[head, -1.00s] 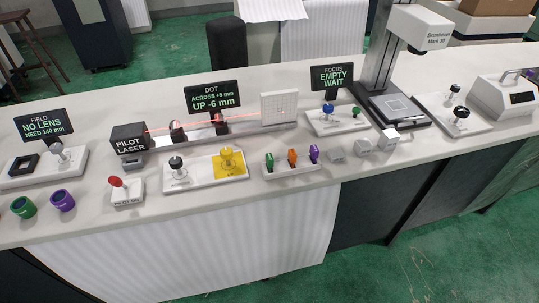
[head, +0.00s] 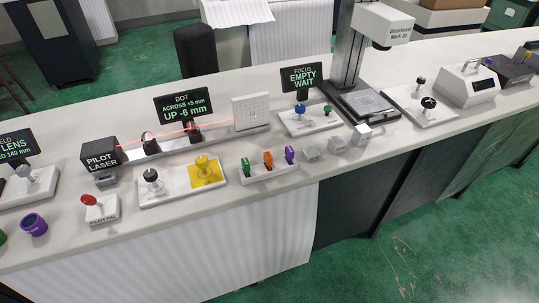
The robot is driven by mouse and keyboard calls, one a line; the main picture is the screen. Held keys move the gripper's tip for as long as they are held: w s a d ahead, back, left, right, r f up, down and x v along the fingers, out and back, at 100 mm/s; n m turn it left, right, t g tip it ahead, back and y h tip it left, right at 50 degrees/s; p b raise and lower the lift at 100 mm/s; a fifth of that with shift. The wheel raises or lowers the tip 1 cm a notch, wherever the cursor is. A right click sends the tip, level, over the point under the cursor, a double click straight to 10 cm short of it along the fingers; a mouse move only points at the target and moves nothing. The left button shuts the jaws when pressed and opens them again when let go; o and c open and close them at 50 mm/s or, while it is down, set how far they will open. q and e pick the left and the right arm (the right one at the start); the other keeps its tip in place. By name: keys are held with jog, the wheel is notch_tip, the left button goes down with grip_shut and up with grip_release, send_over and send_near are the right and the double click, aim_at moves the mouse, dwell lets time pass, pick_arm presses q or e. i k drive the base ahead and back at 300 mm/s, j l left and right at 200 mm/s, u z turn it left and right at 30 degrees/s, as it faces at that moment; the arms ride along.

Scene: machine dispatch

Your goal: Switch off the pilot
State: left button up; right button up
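The pilot switch (head: 100,210) is a small white box with a red-knobbed lever (head: 89,200), near the front edge of the bench at left. Its knob leans to the left; its label is too small to read fully. Behind it stands the black pilot laser box (head: 101,156) with a red beam running right through dark mounts to a white gridded target (head: 251,111). The beam is lit and a red spot shows on the target. Neither of my grippers is in view.
A purple ring (head: 34,224) lies at left. A rack of coloured pieces (head: 268,173) and small grey blocks sit mid-bench. The front strip of bench (head: 150,222) is clear.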

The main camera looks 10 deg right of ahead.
aim_at(89, 200)
jog(key=u, duration=1.2)
